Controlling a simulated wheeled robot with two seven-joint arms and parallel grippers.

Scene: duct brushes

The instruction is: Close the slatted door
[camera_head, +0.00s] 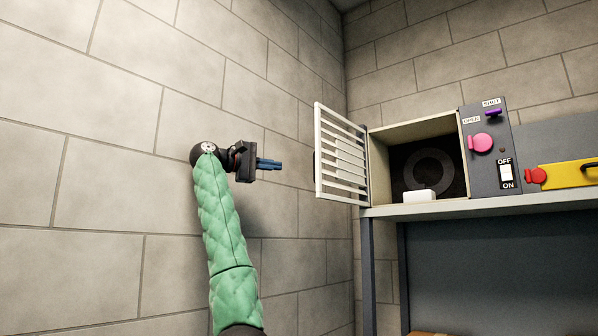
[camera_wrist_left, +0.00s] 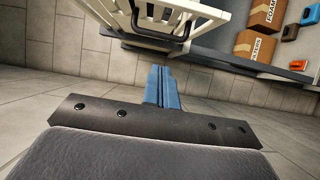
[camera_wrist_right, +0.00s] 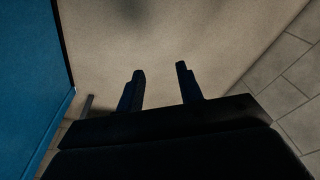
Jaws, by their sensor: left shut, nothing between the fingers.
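The white slatted door (camera_head: 341,155) stands swung open at the left side of a box-shaped compartment (camera_head: 460,165). In the left wrist view the door (camera_wrist_left: 215,12) shows at the top, with a dark handle (camera_wrist_left: 160,22) on its face. My left gripper (camera_head: 280,164) is shut and empty, to the left of the door and apart from it, with its blue fingers pointing at it. The fingers also show in the left wrist view (camera_wrist_left: 162,75), closed together. My right gripper (camera_wrist_right: 160,80) is open and empty in the right wrist view, away from the door.
The compartment holds a dark ring (camera_head: 430,168) and a white block (camera_head: 420,196). To its right are a grey panel (camera_head: 485,150) with a pink knob and switch, and a yellow piece (camera_head: 567,175). A shelf (camera_head: 500,207) bears them. Cardboard boxes (camera_wrist_left: 254,46) sit lower. Block walls stand behind.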

